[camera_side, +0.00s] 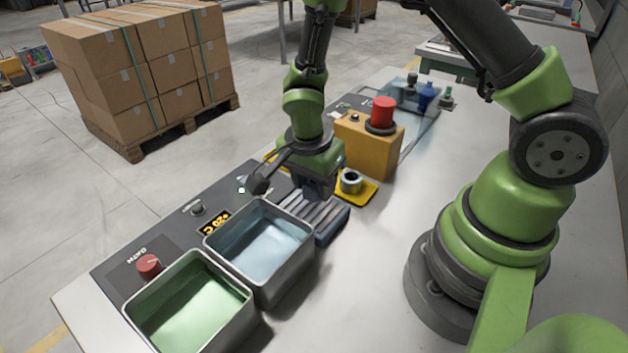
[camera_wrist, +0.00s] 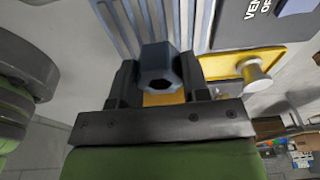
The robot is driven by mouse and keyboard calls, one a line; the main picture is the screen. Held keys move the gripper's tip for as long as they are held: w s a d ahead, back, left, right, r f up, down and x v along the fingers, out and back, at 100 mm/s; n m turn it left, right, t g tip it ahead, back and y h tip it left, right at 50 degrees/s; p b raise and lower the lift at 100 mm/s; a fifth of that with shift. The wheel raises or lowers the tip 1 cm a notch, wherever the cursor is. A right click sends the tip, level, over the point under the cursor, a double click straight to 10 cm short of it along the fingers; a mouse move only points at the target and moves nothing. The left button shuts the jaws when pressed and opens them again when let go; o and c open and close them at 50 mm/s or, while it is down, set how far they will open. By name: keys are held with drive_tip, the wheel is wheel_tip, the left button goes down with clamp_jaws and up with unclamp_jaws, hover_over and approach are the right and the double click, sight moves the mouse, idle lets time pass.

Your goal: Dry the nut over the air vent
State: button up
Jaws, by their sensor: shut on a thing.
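A grey-blue hex nut (camera_wrist: 160,68) sits between the two dark fingers of my gripper (camera_wrist: 160,82) in the wrist view, its hole facing the camera. My gripper is shut on it. In that view the ridged air vent (camera_wrist: 120,18) lies beyond the nut. In the side view my gripper (camera_side: 316,188) is low over the back end of the grey slatted vent (camera_side: 318,218). The held nut is hidden there, and I cannot tell its height above the slats.
Two metal baths, one green (camera_side: 190,305) and one pale blue (camera_side: 262,245), stand in front of the vent. An orange box with a red button (camera_side: 382,112) stands behind.

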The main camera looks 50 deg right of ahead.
drive_tip(key=shift+a, duration=0.4)
idle(2.4)
drive_tip(key=shift+d, duration=0.4)
idle(0.6)
drive_tip(key=shift+a, duration=0.4)
idle(0.7)
idle(0.6)
drive_tip(key=shift+r, duration=2.5)
